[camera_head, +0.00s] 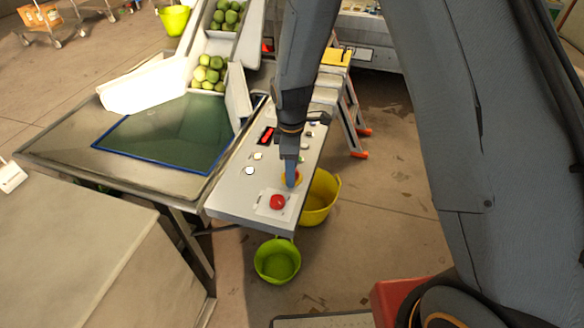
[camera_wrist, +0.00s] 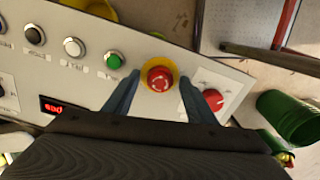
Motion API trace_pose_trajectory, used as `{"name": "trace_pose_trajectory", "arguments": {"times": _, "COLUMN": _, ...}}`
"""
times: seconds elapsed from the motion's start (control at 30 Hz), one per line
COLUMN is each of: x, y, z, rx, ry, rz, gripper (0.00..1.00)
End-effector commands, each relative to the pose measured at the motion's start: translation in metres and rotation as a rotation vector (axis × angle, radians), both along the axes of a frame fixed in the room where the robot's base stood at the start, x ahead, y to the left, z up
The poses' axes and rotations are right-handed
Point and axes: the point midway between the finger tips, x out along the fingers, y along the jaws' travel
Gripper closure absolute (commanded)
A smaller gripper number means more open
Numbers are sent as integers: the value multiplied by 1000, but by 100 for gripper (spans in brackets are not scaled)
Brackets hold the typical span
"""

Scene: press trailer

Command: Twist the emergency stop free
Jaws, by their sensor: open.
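The emergency stop (camera_wrist: 160,79) is a round red mushroom button with white arrow marks on a yellow collar, set in a light grey control panel (camera_wrist: 215,75). In the head view the stop (camera_head: 298,177) is mostly hidden behind my gripper (camera_head: 291,180). In the wrist view my gripper (camera_wrist: 159,83) is open, with one blue-grey finger on each side of the stop. Gaps show between both fingers and the red cap, so nothing is held. I cannot tell the exact height of the fingertips over the panel.
A yellow bucket (camera_head: 320,205) and green bucket (camera_head: 278,262) stand beside the panel; a stepladder (camera_head: 351,125) stands beyond.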

Motion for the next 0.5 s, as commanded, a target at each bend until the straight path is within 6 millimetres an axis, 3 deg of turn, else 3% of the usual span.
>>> {"name": "trace_pose_trajectory", "arguments": {"times": 0.13, "x": 0, "y": 0, "z": 0, "rx": 0, "ry": 0, "rz": 0, "gripper": 51}}
{"name": "trace_pose_trajectory", "arguments": {"times": 0.37, "x": 0, "y": 0, "z": 0, "rx": 0, "ry": 0, "rz": 0, "gripper": 90}}
{"name": "trace_pose_trajectory", "arguments": {"times": 0.5, "x": 0, "y": 0, "z": 1, "rx": 0, "ry": 0, "rz": -4, "gripper": 90}}
